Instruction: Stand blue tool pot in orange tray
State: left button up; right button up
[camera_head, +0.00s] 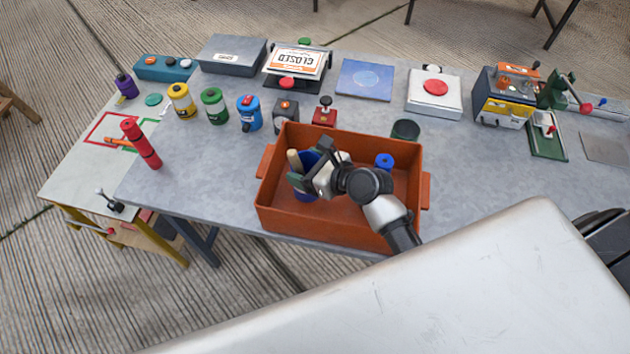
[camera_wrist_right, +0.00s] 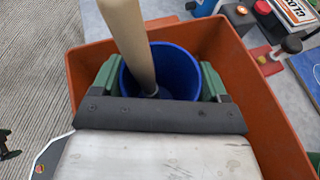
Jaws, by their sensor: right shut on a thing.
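The blue tool pot (camera_head: 307,193) is inside the walls of the orange tray (camera_head: 330,216), toward its left end. A pale wooden handle (camera_wrist_right: 130,42) sticks up from the pot. My right gripper (camera_head: 312,176) is shut on the pot, and in the right wrist view its green-padded fingers press on both sides of the pot (camera_wrist_right: 180,72). The pot looks roughly upright. Its base is hidden, so I cannot tell whether it touches the tray floor. My left gripper is not in view.
A small blue cylinder (camera_head: 384,162) is in the tray's right half, beside my right arm. Several bottles, including a blue one (camera_head: 249,113), and a red stamp (camera_head: 324,113) stand behind the tray. A dark green-black cup (camera_head: 405,130) stands close to its back right.

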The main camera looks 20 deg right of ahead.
notch_tip(320, 180, down, 5)
jog(key=shift+f+b, duration=0.15)
jog(key=shift+b, duration=0.3)
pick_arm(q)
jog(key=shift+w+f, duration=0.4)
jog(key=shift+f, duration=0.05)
pick_arm(e)
jog(key=o, duration=1.4)
jog(key=shift+f, duration=0.1)
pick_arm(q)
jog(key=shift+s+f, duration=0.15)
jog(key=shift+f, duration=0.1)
pick_arm(e)
jog(key=v, duration=1.2)
